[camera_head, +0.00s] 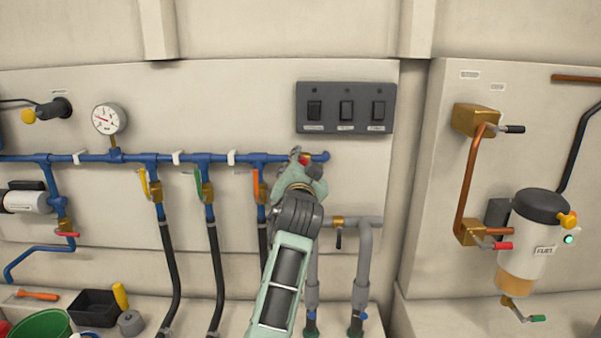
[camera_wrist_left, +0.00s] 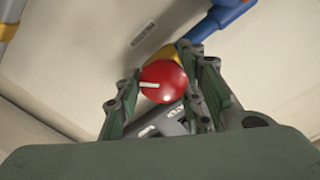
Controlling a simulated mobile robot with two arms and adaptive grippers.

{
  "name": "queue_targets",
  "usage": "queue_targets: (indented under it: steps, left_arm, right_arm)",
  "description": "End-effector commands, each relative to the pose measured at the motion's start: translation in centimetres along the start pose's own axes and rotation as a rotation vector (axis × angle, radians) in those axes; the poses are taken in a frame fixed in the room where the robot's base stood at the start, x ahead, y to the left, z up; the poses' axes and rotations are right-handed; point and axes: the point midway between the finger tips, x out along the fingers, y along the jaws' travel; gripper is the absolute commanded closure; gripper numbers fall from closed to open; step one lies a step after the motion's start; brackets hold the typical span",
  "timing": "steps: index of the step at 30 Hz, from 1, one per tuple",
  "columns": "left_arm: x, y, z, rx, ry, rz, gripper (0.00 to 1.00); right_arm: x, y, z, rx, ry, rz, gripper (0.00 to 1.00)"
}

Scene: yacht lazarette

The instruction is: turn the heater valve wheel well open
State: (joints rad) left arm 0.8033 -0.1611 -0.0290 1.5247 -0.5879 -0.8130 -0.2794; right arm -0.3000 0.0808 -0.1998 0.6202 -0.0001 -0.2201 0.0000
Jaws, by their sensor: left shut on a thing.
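The red valve wheel (camera_wrist_left: 164,82) is round with a white pointer mark, seen in the left wrist view in front of a yellow-brass fitting on blue pipe. The mark points to the left of that picture. My left gripper (camera_wrist_left: 162,72) has one finger on each side of the wheel and is shut on it. In the head view my left gripper (camera_head: 303,160) is at the right end of the blue pipe, and its body covers most of the wheel there. My right gripper is in neither view.
A switch panel (camera_head: 345,108) is just above my gripper. Valves with orange (camera_head: 256,187) and green (camera_head: 198,184) handles sit left on the blue pipe (camera_head: 90,158). Grey pipes (camera_head: 364,260) stand close on the right. A gauge (camera_head: 110,119) is further left.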

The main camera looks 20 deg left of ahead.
Motion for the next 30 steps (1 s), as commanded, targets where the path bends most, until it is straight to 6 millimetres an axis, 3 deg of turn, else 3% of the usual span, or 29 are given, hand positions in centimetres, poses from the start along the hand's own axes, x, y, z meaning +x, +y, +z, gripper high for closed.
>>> queue_targets:
  steps: [9,26,27,30]
  left_arm:
    - [0.05,0.61,0.65,-0.122,-0.015,0.009,0.90]
    - [0.07,0.71,0.70,-0.145,-0.017,0.011,0.90]
    - [0.07,0.72,0.70,-0.145,-0.017,0.012,0.61]
    - [0.07,0.70,0.71,-0.145,-0.017,0.011,0.52]
  right_arm:
    - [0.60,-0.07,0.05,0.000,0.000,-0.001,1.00]
    - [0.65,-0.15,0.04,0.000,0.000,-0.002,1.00]
    - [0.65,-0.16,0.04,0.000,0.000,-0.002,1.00]
    - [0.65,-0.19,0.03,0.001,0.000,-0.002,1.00]
